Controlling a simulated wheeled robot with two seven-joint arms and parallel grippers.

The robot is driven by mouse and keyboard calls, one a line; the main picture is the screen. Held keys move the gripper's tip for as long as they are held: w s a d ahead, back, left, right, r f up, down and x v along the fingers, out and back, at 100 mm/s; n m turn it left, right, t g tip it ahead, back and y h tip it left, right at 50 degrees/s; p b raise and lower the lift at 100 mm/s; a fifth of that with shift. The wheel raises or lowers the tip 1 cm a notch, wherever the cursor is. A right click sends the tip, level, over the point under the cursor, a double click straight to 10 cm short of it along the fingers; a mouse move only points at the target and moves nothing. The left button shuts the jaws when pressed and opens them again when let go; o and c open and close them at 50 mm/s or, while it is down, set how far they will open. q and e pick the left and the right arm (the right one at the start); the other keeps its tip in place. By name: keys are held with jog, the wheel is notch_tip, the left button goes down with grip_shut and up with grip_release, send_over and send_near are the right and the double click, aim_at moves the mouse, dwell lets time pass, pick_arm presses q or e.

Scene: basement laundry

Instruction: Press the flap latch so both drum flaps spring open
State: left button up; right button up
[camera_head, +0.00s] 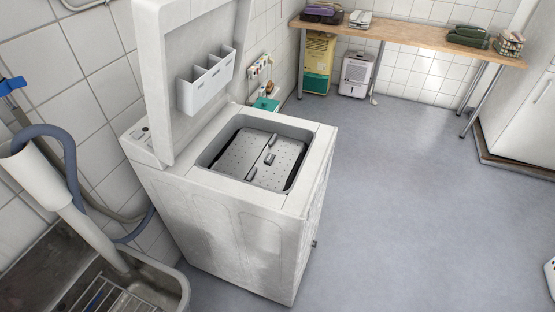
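The white top-loading washing machine (225,225) stands left of centre with its lid (180,60) raised upright. In its top opening the grey perforated drum flaps (245,151) lie shut, facing up. Small dark and light latch parts (270,158) show along the line where the flaps meet, near the middle. The fine shape of the latch is too small to tell. Neither of my grippers is in view, and nothing covers the opening.
A steel sink (172,285) with a wire rack and a grey-blue hose (70,160) sits at the lower left. A wooden bench (410,36) stands along the back wall. A white cabinet (530,110) is at the right. The grey floor (410,200) right of the machine is clear.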

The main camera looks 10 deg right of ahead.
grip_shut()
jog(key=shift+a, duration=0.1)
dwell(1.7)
